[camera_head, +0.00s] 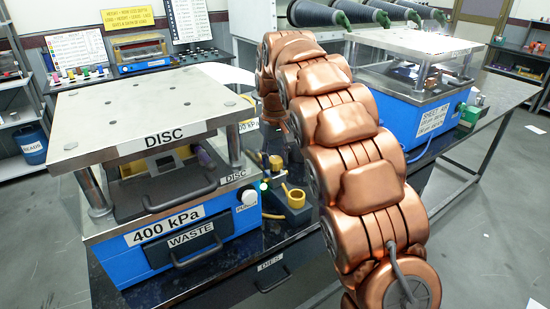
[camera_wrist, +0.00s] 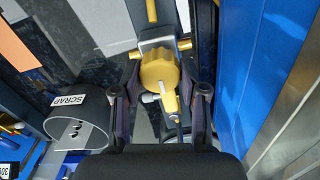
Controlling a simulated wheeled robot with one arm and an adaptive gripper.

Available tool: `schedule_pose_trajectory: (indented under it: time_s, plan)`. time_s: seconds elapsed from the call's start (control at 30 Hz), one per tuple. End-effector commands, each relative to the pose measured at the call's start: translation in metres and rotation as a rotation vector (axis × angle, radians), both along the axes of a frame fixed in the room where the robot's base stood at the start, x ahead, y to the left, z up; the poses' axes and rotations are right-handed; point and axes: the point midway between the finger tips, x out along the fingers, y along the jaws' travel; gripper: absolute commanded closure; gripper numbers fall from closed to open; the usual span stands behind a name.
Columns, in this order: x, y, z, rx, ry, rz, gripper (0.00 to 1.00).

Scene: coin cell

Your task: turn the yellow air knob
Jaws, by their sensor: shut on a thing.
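The yellow air knob (camera_wrist: 159,72) is a ridged round knob with a pale yellow handle or pointer, sitting on a dark and metal fitting with brass side stubs in the wrist view. My gripper (camera_wrist: 160,76) has its two dark fingers on either side of the knob and is shut on it. In the head view my copper arm bends over the bench and my gripper cannot be made out. Small yellow fittings (camera_head: 296,198) show beside the arm there, but I cannot tell which is this knob.
A blue press (camera_head: 220,216) labelled DISC and 400 kPa stands left of my arm, and another blue press (camera_head: 431,118) stands right. In the wrist view a SCRAP cup (camera_wrist: 75,132) is at left and a blue panel (camera_wrist: 258,65) is close at right.

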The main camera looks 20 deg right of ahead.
Motion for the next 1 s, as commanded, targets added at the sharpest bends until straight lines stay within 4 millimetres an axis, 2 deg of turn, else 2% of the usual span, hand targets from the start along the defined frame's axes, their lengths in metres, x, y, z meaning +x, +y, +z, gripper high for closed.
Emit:
schedule_pose_trajectory:
  time_s: [0.23,0.27,0.5,0.83,1.0]
  plan:
    - [0.000,0.001,0.000,0.001,0.001,0.002,0.92]
    - [0.000,0.001,0.000,0.001,0.001,0.002,0.56]
    - [0.000,0.000,0.000,0.001,0.001,0.002,0.32]
    - [0.000,0.000,0.001,0.000,0.000,0.002,0.32]
    - [0.001,0.001,0.011,0.001,-0.004,0.002,0.32]
